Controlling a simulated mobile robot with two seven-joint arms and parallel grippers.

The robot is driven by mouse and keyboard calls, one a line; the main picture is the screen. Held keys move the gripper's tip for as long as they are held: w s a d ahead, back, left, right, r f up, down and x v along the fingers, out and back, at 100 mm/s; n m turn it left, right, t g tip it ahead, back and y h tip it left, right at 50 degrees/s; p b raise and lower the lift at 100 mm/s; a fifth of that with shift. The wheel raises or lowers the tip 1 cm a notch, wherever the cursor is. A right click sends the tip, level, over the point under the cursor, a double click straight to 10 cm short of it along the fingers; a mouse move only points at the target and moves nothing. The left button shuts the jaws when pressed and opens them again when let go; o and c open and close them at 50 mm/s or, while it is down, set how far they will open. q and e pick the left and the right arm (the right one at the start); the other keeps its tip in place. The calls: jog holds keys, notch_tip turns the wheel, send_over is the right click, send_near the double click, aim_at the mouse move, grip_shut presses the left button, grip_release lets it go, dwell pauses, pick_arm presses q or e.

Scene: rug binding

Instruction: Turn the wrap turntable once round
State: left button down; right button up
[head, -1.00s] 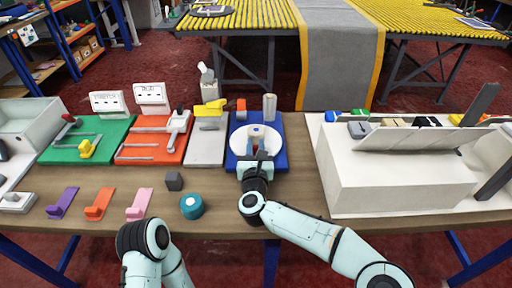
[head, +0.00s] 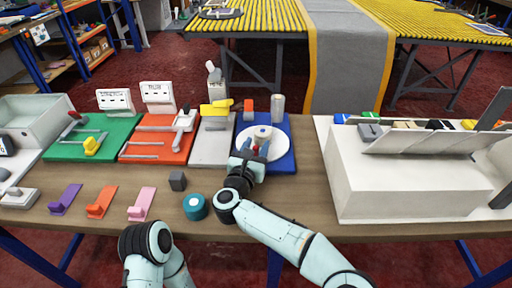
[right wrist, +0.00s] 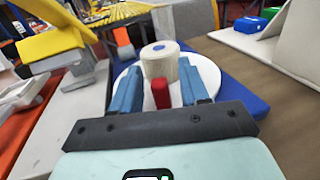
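The wrap turntable is a round white disc (head: 280,147) on a blue base (head: 285,164), right of the middle of the bench in the head view. A cream roll (head: 262,133) stands at its centre, and also shows in the right wrist view (right wrist: 160,62). A short red peg (right wrist: 160,94) rises near the disc's front edge. My right gripper (head: 254,152) reaches over the front of the disc. Its two blue fingers are apart, one on each side of the red peg, with gaps showing. My left arm shows at the bottom, but its gripper is out of view.
Left of the turntable are a grey board (head: 212,150) with a yellow-topped tool, an orange board (head: 150,148) and a green board (head: 65,150). A teal roll (head: 195,207) and a dark block (head: 178,181) lie in front. A white box (head: 405,190) stands right.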

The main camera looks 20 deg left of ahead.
jog(key=s, duration=1.3)
jog(key=shift+s, duration=0.25)
